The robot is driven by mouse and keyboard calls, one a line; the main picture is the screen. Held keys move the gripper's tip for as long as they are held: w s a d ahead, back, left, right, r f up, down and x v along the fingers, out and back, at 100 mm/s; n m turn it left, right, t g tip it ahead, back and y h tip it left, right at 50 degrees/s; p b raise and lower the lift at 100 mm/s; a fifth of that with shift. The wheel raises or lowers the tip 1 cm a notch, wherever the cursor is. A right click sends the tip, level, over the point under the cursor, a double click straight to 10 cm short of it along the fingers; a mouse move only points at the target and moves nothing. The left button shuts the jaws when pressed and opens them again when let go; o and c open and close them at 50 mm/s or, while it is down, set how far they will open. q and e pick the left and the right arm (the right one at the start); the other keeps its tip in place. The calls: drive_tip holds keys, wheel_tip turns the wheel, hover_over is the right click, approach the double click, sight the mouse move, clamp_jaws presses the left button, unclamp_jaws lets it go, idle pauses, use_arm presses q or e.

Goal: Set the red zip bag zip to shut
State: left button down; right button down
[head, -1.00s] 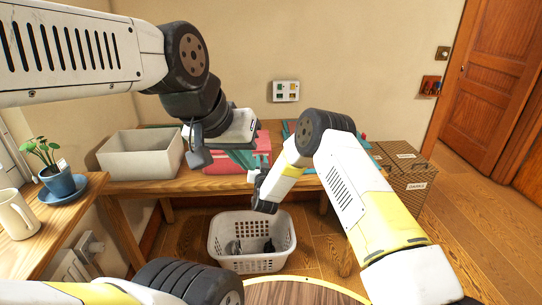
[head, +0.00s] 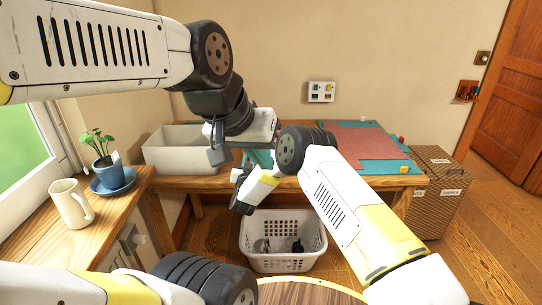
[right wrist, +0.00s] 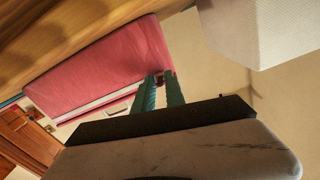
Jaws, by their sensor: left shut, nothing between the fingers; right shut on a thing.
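The red zip bag (right wrist: 100,60) shows in the right wrist view as a red slab with a pale strip along one edge. My right gripper (right wrist: 160,90) has its teal fingers together at the bag's corner, shut on a small part there that looks like the zip pull. The fingers hide most of that part. In the head view my right arm hides much of the bag's area, and the right fingertips are not clear. My left gripper (head: 258,158) is shut and empty, pointing down above the workbench beside the right forearm. Whether it touches the bag is unclear.
The wooden workbench (head: 195,183) carries a grey bin (head: 185,157), also in the right wrist view (right wrist: 260,30). A red flat surface (head: 368,142) lies on a teal mat (head: 402,165). A white basket (head: 283,262) stands below. A mug (head: 70,205) and potted plant (head: 108,172) stand at left.

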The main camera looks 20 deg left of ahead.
drive_tip(key=shift+a, duration=0.3)
drive_tip(key=c, duration=1.5)
unclamp_jaws()
drive_tip(key=shift+c, duration=0.2)
drive_tip(key=shift+s+d, duration=0.1)
